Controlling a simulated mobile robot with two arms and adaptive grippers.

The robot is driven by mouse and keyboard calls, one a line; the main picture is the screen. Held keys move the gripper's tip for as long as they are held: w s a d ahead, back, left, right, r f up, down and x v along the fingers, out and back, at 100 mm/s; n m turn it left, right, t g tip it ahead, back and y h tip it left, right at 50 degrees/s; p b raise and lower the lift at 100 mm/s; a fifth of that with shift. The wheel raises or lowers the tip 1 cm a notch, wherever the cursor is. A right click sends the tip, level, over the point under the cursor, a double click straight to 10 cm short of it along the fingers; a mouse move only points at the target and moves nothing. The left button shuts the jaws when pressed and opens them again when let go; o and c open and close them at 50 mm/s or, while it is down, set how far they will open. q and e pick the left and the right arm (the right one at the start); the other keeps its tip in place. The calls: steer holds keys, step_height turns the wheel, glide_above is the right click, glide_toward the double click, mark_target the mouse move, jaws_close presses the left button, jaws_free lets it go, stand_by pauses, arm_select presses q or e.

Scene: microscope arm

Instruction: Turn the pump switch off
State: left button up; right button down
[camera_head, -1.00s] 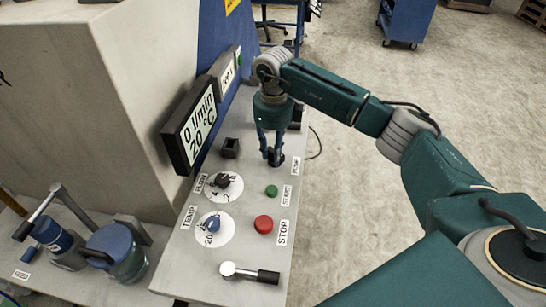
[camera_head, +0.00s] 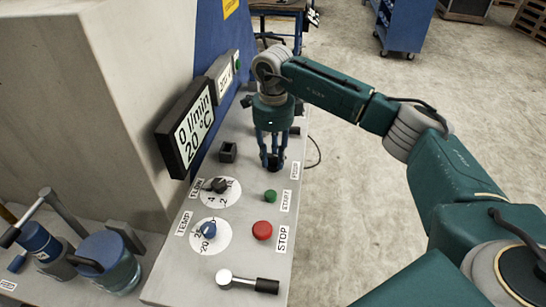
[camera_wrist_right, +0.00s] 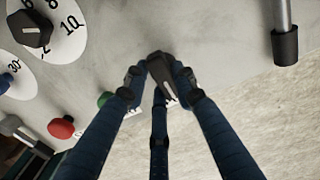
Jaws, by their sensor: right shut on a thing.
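The pump switch is a small black knob with a pale mark on it, at the far right of the grey control panel (camera_head: 262,208). It shows best in the right wrist view as the pump switch (camera_wrist_right: 163,76), between my fingers. My right gripper (camera_head: 272,162) points down at it and is shut on it, and its fingers hide most of the switch in the head view. The right gripper's fingertips (camera_wrist_right: 158,82) also show in the wrist view, on both sides of the knob. My left gripper is not in view.
Near the gripper are the green START button (camera_head: 270,196), red STOP button (camera_head: 262,230), flow knob (camera_head: 219,185) and blue temperature knob (camera_head: 208,230). A black-handled lever (camera_head: 265,286) lies at the front. The display (camera_head: 187,127) reads 0 l/min, 20 °C. Open floor lies right.

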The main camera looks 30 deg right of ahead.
mark_target(273, 157)
steer(key=shift+w+r, duration=0.1)
steer(key=shift+r, duration=0.05)
steer(key=c, duration=1.4)
jaws_free()
step_height(273, 157, up, 12)
steer(key=shift+f, duration=0.1)
